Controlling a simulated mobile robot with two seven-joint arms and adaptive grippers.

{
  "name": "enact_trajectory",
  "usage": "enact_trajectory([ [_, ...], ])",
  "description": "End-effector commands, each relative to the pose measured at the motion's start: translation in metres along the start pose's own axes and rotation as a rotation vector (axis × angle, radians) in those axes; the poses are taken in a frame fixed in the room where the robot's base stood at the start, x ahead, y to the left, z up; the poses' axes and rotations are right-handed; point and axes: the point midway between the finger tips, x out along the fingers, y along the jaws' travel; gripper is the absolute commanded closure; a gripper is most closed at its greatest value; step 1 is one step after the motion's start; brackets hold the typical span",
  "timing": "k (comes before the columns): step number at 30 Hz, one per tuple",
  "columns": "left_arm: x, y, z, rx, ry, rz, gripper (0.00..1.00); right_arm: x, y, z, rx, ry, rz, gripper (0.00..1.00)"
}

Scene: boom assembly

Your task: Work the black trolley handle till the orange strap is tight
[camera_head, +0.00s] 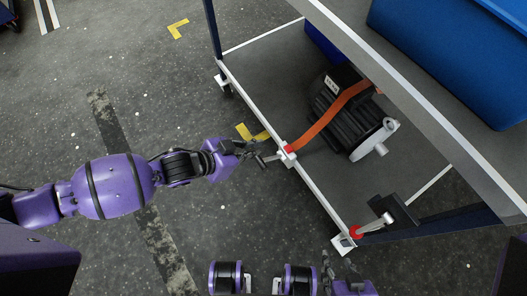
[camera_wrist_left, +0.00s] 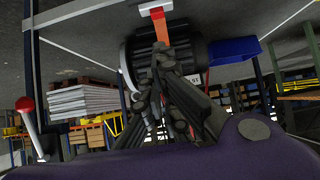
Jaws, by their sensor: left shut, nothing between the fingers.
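An orange strap (camera_head: 325,123) runs over a black motor (camera_head: 350,125) on the trolley's lower shelf to a small red and white fitting (camera_head: 288,151) at the shelf edge. A short dark handle (camera_head: 270,158) sticks out from that fitting. My left gripper (camera_head: 257,151) is shut and empty beside the handle; I cannot tell if they touch. In the left wrist view its fingers (camera_wrist_left: 166,75) are together in front of the motor (camera_wrist_left: 138,57) and strap (camera_wrist_left: 160,28). My right gripper (camera_head: 335,275) is at the bottom edge, partly cut off.
The trolley's upper deck (camera_head: 400,75) with a blue bin (camera_head: 460,45) overhangs the shelf at right. A grey lever with a red end (camera_head: 374,226) is at the near corner.

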Motion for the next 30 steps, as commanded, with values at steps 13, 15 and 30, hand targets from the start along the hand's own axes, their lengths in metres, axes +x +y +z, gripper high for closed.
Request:
enact_trajectory([
  [13, 0.077, 0.001, 0.001, 0.0, 0.001, 0.001, 1.0, 0.009, 0.002, 0.008, 0.004, -0.006, 0.002, 0.6],
  [15, 0.091, 0.001, 0.001, 0.0, 0.0, 0.001, 1.0, 0.011, 0.002, 0.011, 0.006, -0.009, 0.003, 0.6],
  [30, 0.086, -0.001, 0.036, 0.002, 0.003, 0.0, 1.0, 0.012, 0.004, 0.017, 0.01, -0.017, 0.006, 0.6],
])
